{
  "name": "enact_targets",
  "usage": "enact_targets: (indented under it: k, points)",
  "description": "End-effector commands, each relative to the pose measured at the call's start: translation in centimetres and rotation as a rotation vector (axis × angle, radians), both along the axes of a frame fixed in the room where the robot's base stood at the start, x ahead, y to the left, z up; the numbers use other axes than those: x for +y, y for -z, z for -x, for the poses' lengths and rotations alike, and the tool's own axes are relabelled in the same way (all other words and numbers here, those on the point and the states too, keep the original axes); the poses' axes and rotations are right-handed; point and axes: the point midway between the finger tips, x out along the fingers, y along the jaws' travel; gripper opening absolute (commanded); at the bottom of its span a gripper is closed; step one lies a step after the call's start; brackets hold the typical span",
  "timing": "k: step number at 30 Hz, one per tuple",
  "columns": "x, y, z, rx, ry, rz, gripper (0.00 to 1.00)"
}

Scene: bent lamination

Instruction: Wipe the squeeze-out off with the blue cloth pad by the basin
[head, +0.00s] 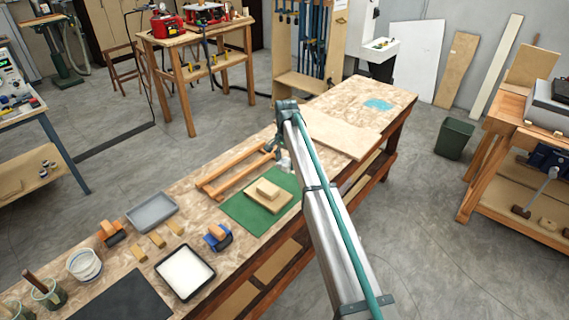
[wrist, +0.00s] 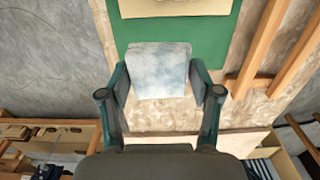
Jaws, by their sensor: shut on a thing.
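My gripper (wrist: 160,92) is shut on a pale bluish-white, smeared piece (wrist: 160,70), with a finger on each side. I cannot tell whether it is a cloth pad. In the head view, my gripper (head: 281,152) is above the bench, at the far edge of the green mat (head: 235,208). A small wooden stack (head: 268,191) lies on the mat; any squeeze-out is too small to see. A grey basin (head: 152,211) stands on the near left of the bench. A wood-topped blue pad (head: 217,238) lies beside a dark tray with white contents (head: 185,273).
Long wooden rails (head: 232,178) lie left of the mat. Small wood blocks (head: 156,239), an orange-topped block (head: 111,232) and a white tub (head: 84,265) stand on the near left. A flat board (head: 340,135) and a light-blue patch (head: 378,105) lie at the far end.

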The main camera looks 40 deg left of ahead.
Motion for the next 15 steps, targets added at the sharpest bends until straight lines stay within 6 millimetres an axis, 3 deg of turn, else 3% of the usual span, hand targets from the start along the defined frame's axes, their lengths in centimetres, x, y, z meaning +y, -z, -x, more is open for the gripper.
enact_targets:
  k: [15]
  points:
    - [0.0,4.8,0.8,0.0,-0.001,0.0,0.36]
